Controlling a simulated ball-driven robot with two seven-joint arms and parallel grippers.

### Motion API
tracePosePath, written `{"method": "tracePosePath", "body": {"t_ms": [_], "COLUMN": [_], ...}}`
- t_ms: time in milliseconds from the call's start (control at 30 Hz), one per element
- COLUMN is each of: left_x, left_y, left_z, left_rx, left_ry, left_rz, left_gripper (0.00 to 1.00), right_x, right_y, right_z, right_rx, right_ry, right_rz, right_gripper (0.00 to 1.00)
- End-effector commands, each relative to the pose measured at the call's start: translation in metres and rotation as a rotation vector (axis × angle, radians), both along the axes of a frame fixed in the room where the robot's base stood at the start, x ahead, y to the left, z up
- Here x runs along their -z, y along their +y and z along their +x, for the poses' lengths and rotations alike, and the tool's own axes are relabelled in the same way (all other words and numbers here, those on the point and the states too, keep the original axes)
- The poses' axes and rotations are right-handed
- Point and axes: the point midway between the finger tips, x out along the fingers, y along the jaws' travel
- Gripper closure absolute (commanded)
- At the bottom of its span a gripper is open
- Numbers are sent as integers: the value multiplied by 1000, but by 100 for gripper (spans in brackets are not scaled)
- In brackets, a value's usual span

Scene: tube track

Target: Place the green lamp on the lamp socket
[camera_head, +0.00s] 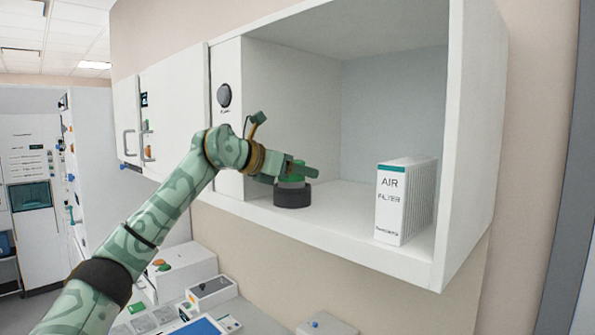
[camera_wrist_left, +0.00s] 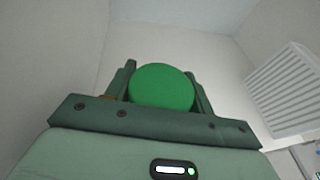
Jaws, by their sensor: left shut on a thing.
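The green lamp (camera_wrist_left: 162,88) shows as a round green top between the two fingers of my left gripper (camera_wrist_left: 163,90) in the left wrist view. In the head view my left gripper (camera_head: 296,172) is shut on the green lamp (camera_head: 290,182), inside the open wall cabinet near its front left. A black round base, which looks like the lamp socket (camera_head: 292,196), stands on the cabinet floor directly under the lamp. The lamp is upright and appears to touch the socket, but the fingers partly hide it and I cannot tell whether it is seated. My right gripper is not in view.
The open white cabinet (camera_head: 466,150) has walls on both sides and a front edge below my gripper. A white air filter box (camera_head: 403,201) stands at its right, also in the left wrist view (camera_wrist_left: 285,90). The cabinet floor between is clear. A counter with several devices lies below.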

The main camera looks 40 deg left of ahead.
Motion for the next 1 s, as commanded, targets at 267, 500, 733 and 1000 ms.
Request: {"method": "tracePosePath", "body": {"t_ms": [267, 500, 733, 1000], "left_x": [3, 2, -6, -25], "left_y": [0, 0, 9, 25], "left_z": [0, 0, -25, -83], "left_rx": [0, 0, -4, -4], "left_ry": [1, 0, -3, 0], "left_rz": [0, 0, 3, 1], "left_gripper": [25, 25, 25, 25], "right_x": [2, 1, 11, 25], "right_y": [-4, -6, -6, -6], "right_z": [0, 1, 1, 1], "right_rx": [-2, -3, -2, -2], "right_ry": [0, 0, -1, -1], "right_rz": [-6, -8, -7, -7], "right_gripper": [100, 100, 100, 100]}}
